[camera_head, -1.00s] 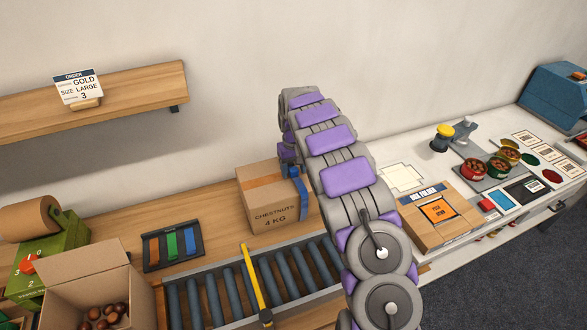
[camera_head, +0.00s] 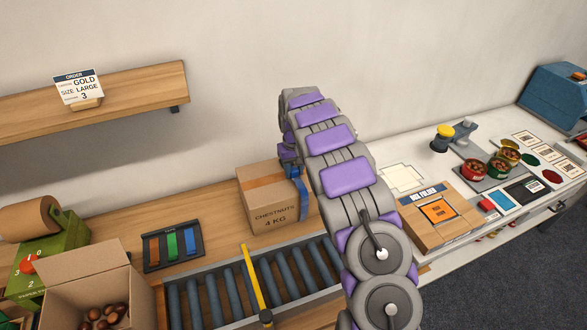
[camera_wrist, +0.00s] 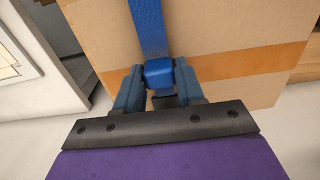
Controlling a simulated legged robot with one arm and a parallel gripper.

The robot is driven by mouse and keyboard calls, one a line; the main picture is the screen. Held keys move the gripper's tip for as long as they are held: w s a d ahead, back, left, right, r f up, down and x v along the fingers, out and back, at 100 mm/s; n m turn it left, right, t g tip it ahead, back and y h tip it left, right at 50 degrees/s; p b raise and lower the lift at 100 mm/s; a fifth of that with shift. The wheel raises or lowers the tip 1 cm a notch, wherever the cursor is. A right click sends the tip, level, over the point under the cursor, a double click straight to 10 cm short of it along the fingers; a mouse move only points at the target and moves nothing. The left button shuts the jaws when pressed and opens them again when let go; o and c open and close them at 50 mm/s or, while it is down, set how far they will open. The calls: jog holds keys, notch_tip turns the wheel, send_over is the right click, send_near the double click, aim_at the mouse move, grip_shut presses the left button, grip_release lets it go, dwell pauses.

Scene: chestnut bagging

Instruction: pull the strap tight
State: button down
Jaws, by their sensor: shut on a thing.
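The cardboard box marked CHESTNUTS 4 KG (camera_head: 262,210) stands behind the roller conveyor. A blue strap (camera_head: 301,190) runs over its right end and down its side. In the wrist view the strap (camera_wrist: 149,28) lies flat against the cardboard (camera_wrist: 215,30) and crosses the orange tape. My gripper (camera_wrist: 160,82) is shut on a blue block at the end of the strap (camera_wrist: 160,72), one finger on each side. In the head view my arm hides the box's right side, and my gripper is mostly hidden.
The roller conveyor (camera_head: 205,305) with a yellow bar (camera_head: 254,280) lies in front of the box. A rack of coloured straps (camera_head: 174,247) sits to the left. An open carton of chestnuts (camera_head: 85,285) stands at front left. A flat box folder (camera_head: 440,212) is at right.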

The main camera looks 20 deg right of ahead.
aim_at(301, 189)
jog(key=shift+s+r+p, duration=0.15)
jog(key=shift+s+p, duration=0.25)
jog(key=shift+s, duration=2.7)
jog(key=c, duration=0.8)
grip_release()
jog(key=shift+o, duration=0.2)
notch_tip(301, 189, up, 17)
jog(key=p, duration=0.3)
